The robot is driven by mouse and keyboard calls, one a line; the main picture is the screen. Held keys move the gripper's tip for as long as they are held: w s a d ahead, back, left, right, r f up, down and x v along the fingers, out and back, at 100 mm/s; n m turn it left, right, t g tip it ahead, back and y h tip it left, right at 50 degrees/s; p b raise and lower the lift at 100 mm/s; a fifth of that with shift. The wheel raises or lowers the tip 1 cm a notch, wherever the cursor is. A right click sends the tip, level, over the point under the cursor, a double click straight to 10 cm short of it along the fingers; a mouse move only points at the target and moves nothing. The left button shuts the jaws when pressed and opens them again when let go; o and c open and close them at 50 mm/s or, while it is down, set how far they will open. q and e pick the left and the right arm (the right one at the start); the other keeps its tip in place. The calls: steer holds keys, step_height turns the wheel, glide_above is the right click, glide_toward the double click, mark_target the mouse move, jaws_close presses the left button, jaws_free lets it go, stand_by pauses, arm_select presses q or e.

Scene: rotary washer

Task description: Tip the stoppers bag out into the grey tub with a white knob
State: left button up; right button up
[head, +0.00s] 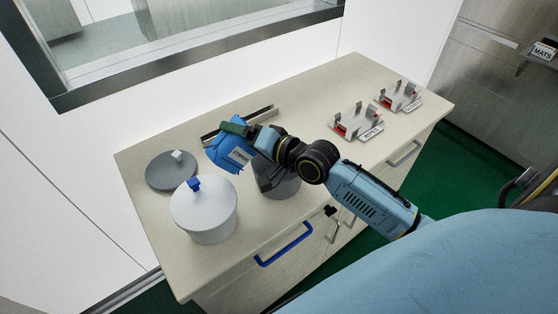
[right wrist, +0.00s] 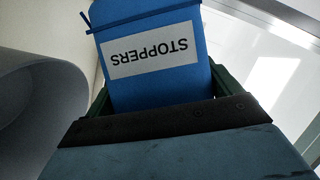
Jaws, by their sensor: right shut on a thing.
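My right gripper (head: 236,128) is shut on the blue stoppers bag (head: 226,154) and holds it above the counter. In the right wrist view the bag (right wrist: 150,60) fills the space between the green fingers, its STOPPERS label upside down. The grey tub (head: 284,188) stands on the counter, partly hidden behind my right arm; its opening is hidden in the head view. A grey curved wall, apparently this tub's (right wrist: 40,110), shows left of the bag. A grey lid with a white knob (head: 165,172) lies on the counter, left of the bag. My left gripper is out of view.
A white tub with a blue-knobbed lid (head: 206,222) stands at the counter's front left. Two metal racks (head: 356,122) (head: 399,96) stand at the right. A metal bar (head: 258,117) lies near the back wall. A blue handle (head: 285,246) projects from the counter front.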

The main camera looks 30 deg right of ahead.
steer(key=shift+d+r+m+b, duration=0.15)
steer(key=shift+m+b, duration=0.15)
steer(key=shift+b, duration=0.15)
